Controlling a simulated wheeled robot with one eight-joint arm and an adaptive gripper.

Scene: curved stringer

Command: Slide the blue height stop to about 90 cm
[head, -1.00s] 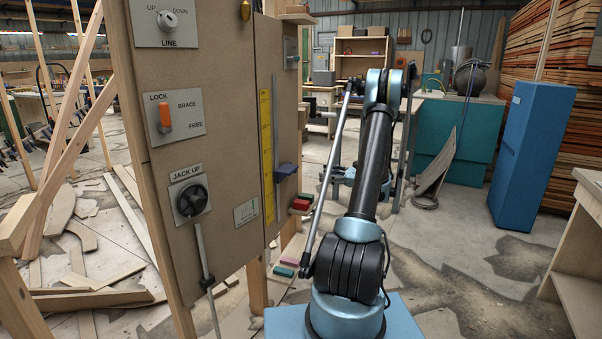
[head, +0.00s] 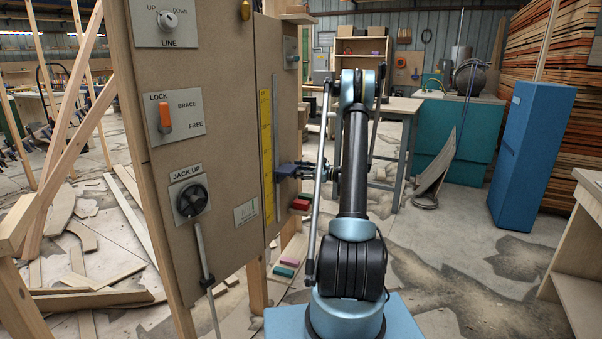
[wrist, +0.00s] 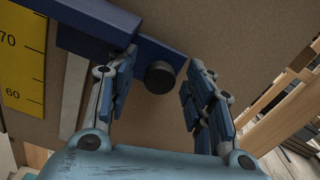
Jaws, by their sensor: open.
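The blue height stop (head: 287,170) sits on a grey vertical rail beside the yellow scale (head: 266,150) on the brown panel. In the wrist view the stop (wrist: 105,28) runs across the top, roughly level with the 70 mark on the scale (wrist: 24,68). A dark round knob (wrist: 160,77) shows just below the stop. My gripper (wrist: 163,60) is open, with one finger on each side of the knob; I cannot tell whether either finger touches it. In the head view my gripper (head: 306,169) is at the right end of the stop, partly hidden by my arm.
The panel also carries a LINE knob (head: 168,20), an orange LOCK/BRACE/FREE lever (head: 165,117) and a JACK UP crank (head: 191,201).

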